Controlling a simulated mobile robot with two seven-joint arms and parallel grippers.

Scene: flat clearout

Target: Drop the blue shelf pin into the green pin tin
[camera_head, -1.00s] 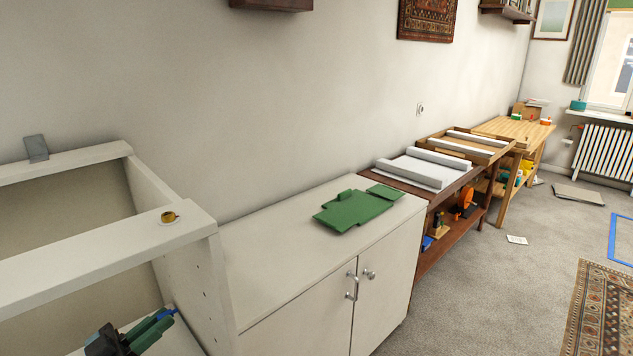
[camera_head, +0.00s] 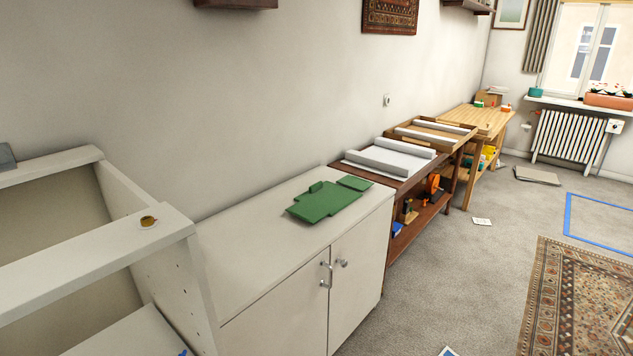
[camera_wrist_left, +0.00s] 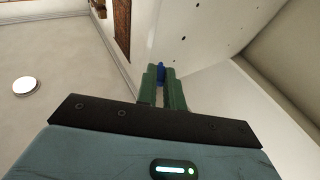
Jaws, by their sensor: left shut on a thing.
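My left gripper (camera_wrist_left: 163,88) is shut on the blue shelf pin (camera_wrist_left: 161,72), which shows between its green fingertips in the left wrist view. A pale panel with dark holes lies beyond the fingertips there. In the head view the gripper itself is out of sight; a small blue bit (camera_head: 183,352) at the bottom edge may be the pin. I cannot pick out the green pin tin for sure; a small green thing (camera_head: 479,104) sits on the far wooden workbench, too small to tell. My right gripper is not in view.
A white open-topped frame (camera_head: 80,255) with a small cup on its rail stands at left. Beside it a white cabinet (camera_head: 245,240) bears a flat green piece (camera_head: 328,201). A brown trolley (camera_head: 410,184) and workbench (camera_head: 487,119) follow.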

